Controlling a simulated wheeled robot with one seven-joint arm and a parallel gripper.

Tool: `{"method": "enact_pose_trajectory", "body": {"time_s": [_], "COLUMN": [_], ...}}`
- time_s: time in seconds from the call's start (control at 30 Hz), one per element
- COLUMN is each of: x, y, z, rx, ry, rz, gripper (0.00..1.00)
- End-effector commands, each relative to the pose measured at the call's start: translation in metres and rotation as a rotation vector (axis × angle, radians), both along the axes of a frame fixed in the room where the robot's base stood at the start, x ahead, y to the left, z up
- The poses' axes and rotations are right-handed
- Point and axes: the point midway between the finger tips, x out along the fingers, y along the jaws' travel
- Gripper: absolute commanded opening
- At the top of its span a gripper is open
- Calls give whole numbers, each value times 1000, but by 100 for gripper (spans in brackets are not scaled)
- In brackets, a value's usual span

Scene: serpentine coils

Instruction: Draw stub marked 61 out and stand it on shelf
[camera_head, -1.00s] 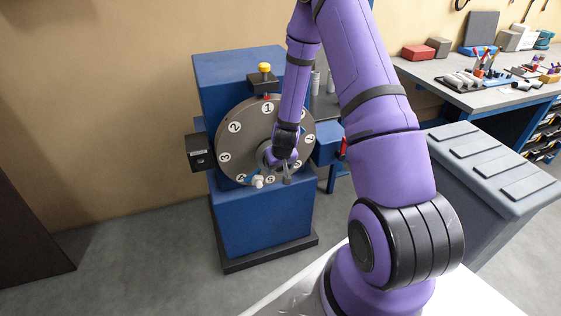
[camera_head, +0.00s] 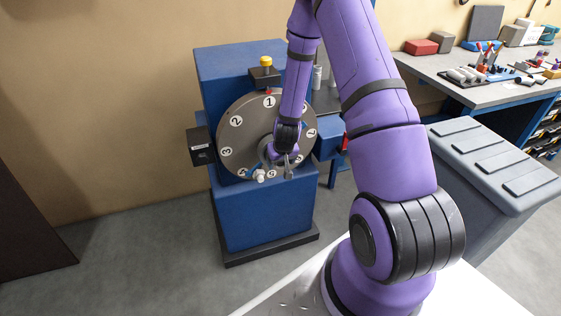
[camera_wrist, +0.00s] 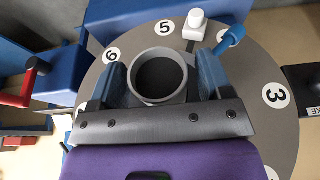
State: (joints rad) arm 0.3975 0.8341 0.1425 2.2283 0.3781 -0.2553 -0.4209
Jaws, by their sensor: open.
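A grey round dial (camera_head: 238,150) with numbered white discs is mounted on a blue cabinet (camera_head: 262,212). A hollow grey ring with a dark inside (camera_wrist: 160,52) faces the wrist camera; I cannot tell whether it is the stub or a part of the dial. My gripper (camera_wrist: 160,68) is open, with a blue finger on each side of this ring; contact is unclear. In the head view my gripper (camera_head: 284,165) is low at the dial, partly hiding it. No mark 61 is readable. Grey cylinders (camera_head: 317,76) stand on a surface behind my arm.
A white knob (camera_wrist: 196,19) and a blue-handled lever (camera_wrist: 231,38) sit close to my fingers. A red-handled part (camera_wrist: 22,92) is at the left of the wrist view. A grey lidded bin (camera_head: 480,165) and a cluttered workbench (camera_head: 510,95) stand right.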

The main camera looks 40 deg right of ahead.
Motion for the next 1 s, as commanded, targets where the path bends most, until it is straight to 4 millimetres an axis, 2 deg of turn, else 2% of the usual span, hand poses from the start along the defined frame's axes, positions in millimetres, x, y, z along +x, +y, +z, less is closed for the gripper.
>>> {"method": "enact_pose_trajectory", "body": {"time_s": [0.13, 0.3, 0.4, 1.0], "x": [0, 0, 0, -21], "y": [0, 0, 0, 6], "z": [0, 0, 0, 0], "rx": [0, 0, 0, 1], "ry": [0, 0, -1, 1], "rz": [0, 0, 0, -1], "gripper": [70, 31, 13, 13]}}
